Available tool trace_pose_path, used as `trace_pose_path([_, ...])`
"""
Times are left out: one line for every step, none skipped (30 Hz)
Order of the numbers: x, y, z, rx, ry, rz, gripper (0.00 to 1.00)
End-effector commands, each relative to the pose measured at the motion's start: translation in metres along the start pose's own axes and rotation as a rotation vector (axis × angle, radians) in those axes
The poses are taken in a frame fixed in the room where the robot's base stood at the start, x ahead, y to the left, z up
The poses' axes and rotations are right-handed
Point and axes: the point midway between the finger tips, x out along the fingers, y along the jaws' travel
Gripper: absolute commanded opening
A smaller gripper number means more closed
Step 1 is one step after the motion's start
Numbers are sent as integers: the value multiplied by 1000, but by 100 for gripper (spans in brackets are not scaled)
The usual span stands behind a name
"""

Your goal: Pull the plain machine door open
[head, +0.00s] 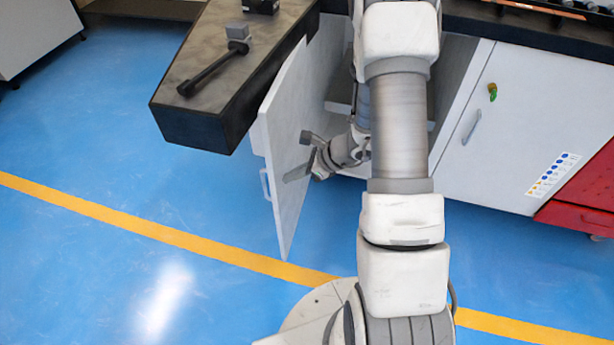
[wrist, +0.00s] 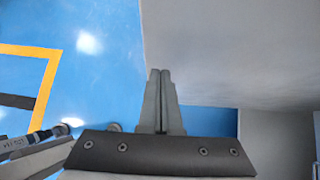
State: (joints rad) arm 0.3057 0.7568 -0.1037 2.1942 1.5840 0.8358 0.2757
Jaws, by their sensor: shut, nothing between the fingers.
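The plain machine door (head: 281,135) is a white panel that stands swung out from the cabinet, at a wide angle to its front. Its handle (head: 265,185) is on the outer face, to the left. My gripper (head: 296,176) is on the inner side of the door, close to its face; I cannot tell whether it touches. In the wrist view my gripper (wrist: 161,72) has its two fingers together, with nothing between them. A pale grey surface (wrist: 230,45), which looks like the door's inner face, fills the upper right there. Part of the cabinet opening is hidden behind my arm.
A dark worktop (head: 190,120) with a black lever tool (head: 215,70) overhangs left of the door. A second white door (head: 500,125), with a handle and labels, is shut on the right. Red drawers (head: 590,190) stand beyond it. Blue floor (head: 110,160) is free at left.

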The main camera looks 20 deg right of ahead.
Motion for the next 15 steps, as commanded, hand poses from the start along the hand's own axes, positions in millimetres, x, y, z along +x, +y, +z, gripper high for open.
trace_pose_path([3,0,3,-1,-1,1,0])
trace_pose_path([4,0,4,-1,-1,1,0])
trace_pose_path([5,0,5,0,-1,0,0])
trace_pose_path([6,0,6,0,-1,0,0])
trace_pose_path([6,0,6,1,-1,0,0])
trace_pose_path([6,0,7,1,0,0,0])
trace_pose_path([6,0,7,1,0,0,0])
trace_pose_path([6,0,7,1,0,0,0])
trace_pose_path([6,0,7,1,0,0,0])
trace_pose_path([6,0,7,1,0,0,0])
trace_pose_path([6,0,7,1,0,0,0])
trace_pose_path([6,0,7,1,0,0,0])
trace_pose_path([6,0,7,1,0,0,0])
trace_pose_path([6,0,7,0,0,0,0])
trace_pose_path([7,0,8,0,0,0,0])
